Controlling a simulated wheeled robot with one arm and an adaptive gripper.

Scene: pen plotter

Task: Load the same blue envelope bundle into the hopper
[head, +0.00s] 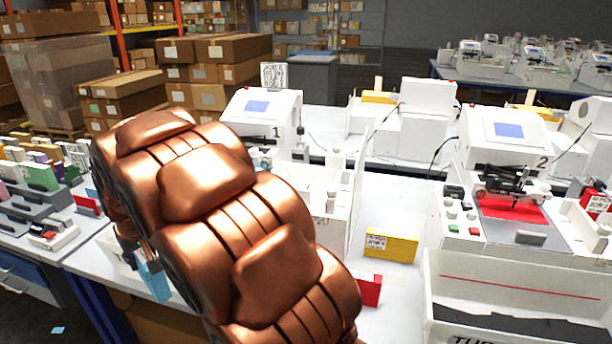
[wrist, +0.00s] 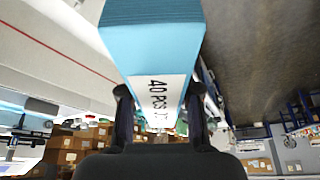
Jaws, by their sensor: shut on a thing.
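The blue envelope bundle (wrist: 153,48) fills the upper middle of the wrist view, with a white band printed "40 PCS". The dark fingers of my gripper (wrist: 160,98) are shut on it, one on each side. In the head view the bundle (head: 153,281) hangs past the left side of my copper arm, near the edge of a white table. My gripper is mostly hidden behind the arm there. Plotter 1 (head: 262,112) stands behind the arm, and plotter 2 (head: 507,138) stands at the right with a red sheet. I cannot tell which part is the hopper.
A white open tray (head: 520,287) is at the front right. Shelves of coloured bundles (head: 42,178) stand at the left. Floor shows at the lower left.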

